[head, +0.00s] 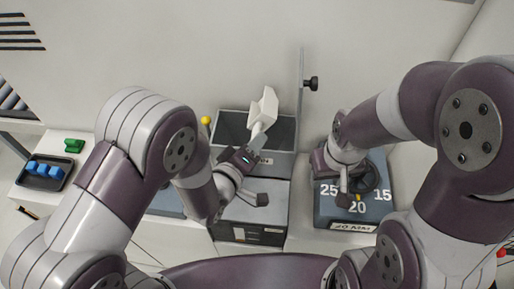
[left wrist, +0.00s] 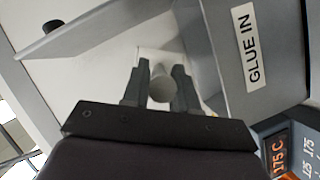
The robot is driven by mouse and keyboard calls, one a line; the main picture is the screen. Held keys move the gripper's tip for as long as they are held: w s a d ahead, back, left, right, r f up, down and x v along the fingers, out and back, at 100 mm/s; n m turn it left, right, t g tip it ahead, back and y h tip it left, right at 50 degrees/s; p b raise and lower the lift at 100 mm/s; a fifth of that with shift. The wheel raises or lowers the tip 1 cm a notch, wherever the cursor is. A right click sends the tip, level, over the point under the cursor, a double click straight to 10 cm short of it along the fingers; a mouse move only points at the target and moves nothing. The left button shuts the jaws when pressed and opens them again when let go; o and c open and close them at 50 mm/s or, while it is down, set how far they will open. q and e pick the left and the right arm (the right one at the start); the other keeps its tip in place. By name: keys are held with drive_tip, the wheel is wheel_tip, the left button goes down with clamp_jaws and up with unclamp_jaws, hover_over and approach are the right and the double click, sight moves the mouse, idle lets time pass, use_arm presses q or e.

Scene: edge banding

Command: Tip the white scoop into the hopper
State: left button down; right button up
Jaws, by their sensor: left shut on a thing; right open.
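The white scoop (head: 264,105) is held up over the grey hopper (head: 283,164), its head above the hopper's dark opening and tilted. My left gripper (head: 249,148) is shut on the scoop's handle. In the left wrist view, the round end of the scoop's handle (left wrist: 162,88) sits between the two dark fingers (left wrist: 160,90). The hopper wall (left wrist: 250,50) with a "GLUE IN" label shows beside it there. I cannot tell what is in the scoop. My right gripper (head: 346,188) is open and empty, over a dark box with a numbered dial.
The dial box (head: 325,212) marked 25, 20, 15 stands right of the hopper. A thin upright plate with a black knob (head: 311,83) rises behind the hopper. A black tray (head: 62,171) with blue blocks and a green piece (head: 74,145) lie at the far left.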

use_arm(q)
drive_tip(key=n+b, duration=0.1)
drive_tip(key=a+f+n+h+b, duration=0.1)
drive_tip(key=b, duration=0.1)
drive_tip(key=shift+w+n+t, duration=0.15)
drive_tip(key=shift+n+t, duration=0.15)
drive_tip(key=shift+n, duration=0.1)
drive_tip(key=a+n+t+b, duration=0.1)
drive_tip(key=n+b, duration=0.2)
drive_tip(key=a+n+t+h+b, duration=0.1)
drive_tip(key=n+b, duration=0.2)
drive_tip(key=a+n+t+b, duration=0.1)
drive_tip(key=n+b, duration=0.1)
drive_tip(key=b, duration=0.1)
drive_tip(key=shift+w+f+n+t+h, duration=0.25)
drive_tip(key=shift+f+n+t+h, duration=0.05)
drive_tip(key=shift+f+n+h, duration=0.1)
drive_tip(key=shift+r, duration=0.1)
